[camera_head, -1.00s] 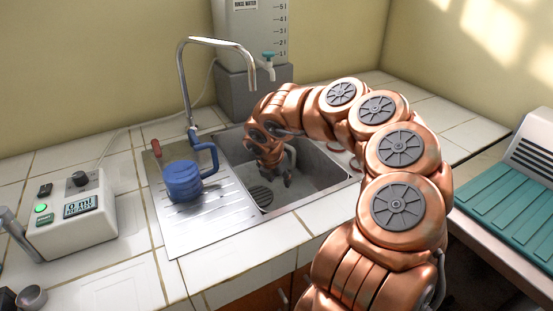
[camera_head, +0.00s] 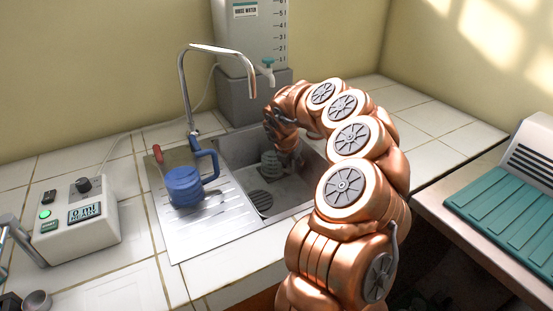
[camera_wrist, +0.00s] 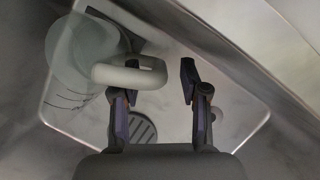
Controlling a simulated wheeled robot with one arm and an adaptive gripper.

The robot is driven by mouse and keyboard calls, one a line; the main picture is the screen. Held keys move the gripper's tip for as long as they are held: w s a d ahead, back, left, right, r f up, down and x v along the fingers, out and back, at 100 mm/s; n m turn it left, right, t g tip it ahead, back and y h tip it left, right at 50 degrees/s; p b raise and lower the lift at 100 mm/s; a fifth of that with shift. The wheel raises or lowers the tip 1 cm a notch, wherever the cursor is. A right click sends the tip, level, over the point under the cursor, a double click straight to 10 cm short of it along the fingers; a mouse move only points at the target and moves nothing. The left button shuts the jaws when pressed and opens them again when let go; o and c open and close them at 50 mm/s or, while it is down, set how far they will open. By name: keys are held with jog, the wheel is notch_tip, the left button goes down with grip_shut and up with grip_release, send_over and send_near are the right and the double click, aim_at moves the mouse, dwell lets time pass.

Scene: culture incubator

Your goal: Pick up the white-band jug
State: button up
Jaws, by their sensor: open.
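A grey-green jug (camera_wrist: 85,45) is in the sink, at the upper left of the wrist view, with its pale loop handle (camera_wrist: 130,77) reaching toward my gripper (camera_wrist: 160,82). My gripper is open. The handle overlaps the left finger; the right finger is clear to its right. I cannot tell whether finger and handle touch. In the head view the jug (camera_head: 270,162) shows small and partly hidden beside my gripper (camera_head: 291,160). A blue jug (camera_head: 183,187) with a blue handle stands on the drainboard. I cannot make out a white band on either jug.
The metal sink (camera_head: 290,200) has steep walls around my gripper, with a drain (camera_wrist: 143,128) in its floor. A curved faucet (camera_head: 184,90) and a rinse water tank (camera_head: 258,45) stand behind. A control box (camera_head: 75,220) is at left, a teal ribbed tray (camera_head: 505,210) at right.

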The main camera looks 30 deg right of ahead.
jog(key=shift+w+d+f, duration=0.1)
jog(key=shift+w+d, duration=0.05)
jog(key=shift+d, duration=0.2)
jog(key=shift+w+f, duration=0.1)
jog(key=shift+f, duration=0.4)
jog(key=shift+c, duration=0.4)
grip_shut()
